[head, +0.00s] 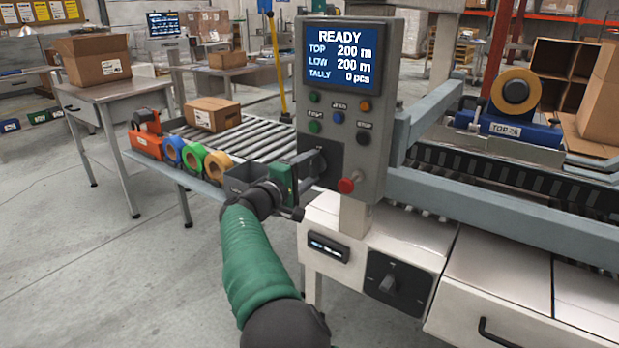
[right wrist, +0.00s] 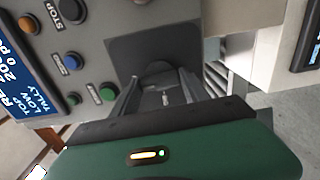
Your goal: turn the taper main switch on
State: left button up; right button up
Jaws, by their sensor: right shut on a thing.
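The taper's grey control panel (head: 385,110) stands upright, with its screen (head: 341,56) lit and reading READY. A dark switch plate (head: 326,158) is at the panel's lower left. It also shows in the right wrist view (right wrist: 125,50), with a round dark knob (right wrist: 157,70) on it. My right gripper (head: 312,164) reaches this plate from the left; its two fingers (right wrist: 160,88) are shut on the knob, which they partly hide. The knob's marks are not readable. Another rotary switch (head: 388,284) is on the machine's white front below. My left gripper is not in view.
A red mushroom button (head: 346,186) sticks out just below the plate. Several small buttons (head: 314,126) are above it. A roller conveyor (head: 265,135) with a carton (head: 213,113) and a shelf of tape rolls (head: 195,158) lie to the left. Grey rails (head: 500,205) run right.

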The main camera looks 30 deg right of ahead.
jog(key=shift+f, duration=0.35)
jog(key=o, duration=1)
jog(key=shift+s, duration=0.1)
jog(key=o, duration=0.4)
jog(key=shift+r, duration=0.1)
jog(key=shift+r, duration=0.1)
